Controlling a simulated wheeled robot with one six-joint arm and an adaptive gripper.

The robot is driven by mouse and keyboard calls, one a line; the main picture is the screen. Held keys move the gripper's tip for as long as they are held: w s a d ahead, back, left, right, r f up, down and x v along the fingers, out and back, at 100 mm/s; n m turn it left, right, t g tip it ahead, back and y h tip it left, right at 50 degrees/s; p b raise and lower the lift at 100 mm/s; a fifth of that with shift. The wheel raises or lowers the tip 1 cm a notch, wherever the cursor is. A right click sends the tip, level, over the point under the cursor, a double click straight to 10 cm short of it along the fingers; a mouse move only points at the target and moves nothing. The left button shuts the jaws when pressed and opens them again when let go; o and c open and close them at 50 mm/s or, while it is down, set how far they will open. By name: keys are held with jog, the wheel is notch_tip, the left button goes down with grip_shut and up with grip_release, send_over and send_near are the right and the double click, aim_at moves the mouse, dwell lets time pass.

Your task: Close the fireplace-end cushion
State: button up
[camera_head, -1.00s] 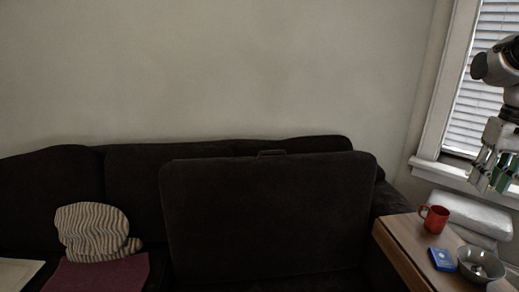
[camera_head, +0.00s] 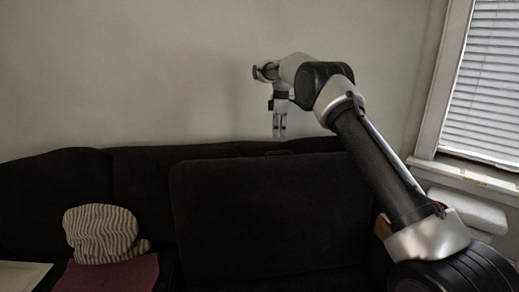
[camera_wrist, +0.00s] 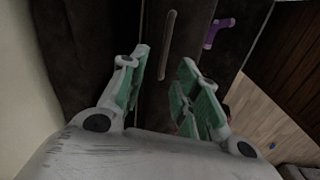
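The dark seat cushion (camera_head: 262,222) stands raised, nearly upright, in front of the sofa's back at its right end. A small tab or handle (camera_head: 278,153) shows at its top edge. My gripper (camera_head: 279,134) points down just above that top edge, near the tab, and looks empty. In the wrist view the two fingers of my gripper (camera_wrist: 163,70) are spread apart, with a long brown strip (camera_wrist: 167,45) beyond the gap between them. I cannot tell whether the strip is the tab.
A striped pillow (camera_head: 103,234) and a maroon cloth (camera_head: 108,273) lie at the sofa's left. My arm hides most of the side table (camera_head: 383,228). White folded bedding (camera_head: 468,212) is under the window. A purple object (camera_wrist: 217,33) and wooden floor (camera_wrist: 265,105) show in the wrist view.

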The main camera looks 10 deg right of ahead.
jog(key=shift+s+d+f+n, duration=0.1)
jog(key=shift+s+d+n, duration=0.1)
jog(key=shift+n, duration=0.2)
jog(key=shift+a+f+n, duration=0.2)
jog(key=shift+f+n, duration=0.1)
jog(key=shift+n, duration=0.1)
jog(key=f, duration=0.7)
jog(key=shift+w+d+f, duration=0.1)
jog(key=shift+w+d, duration=0.05)
jog(key=shift+d, duration=0.05)
jog(key=shift+c, duration=0.5)
grip_shut()
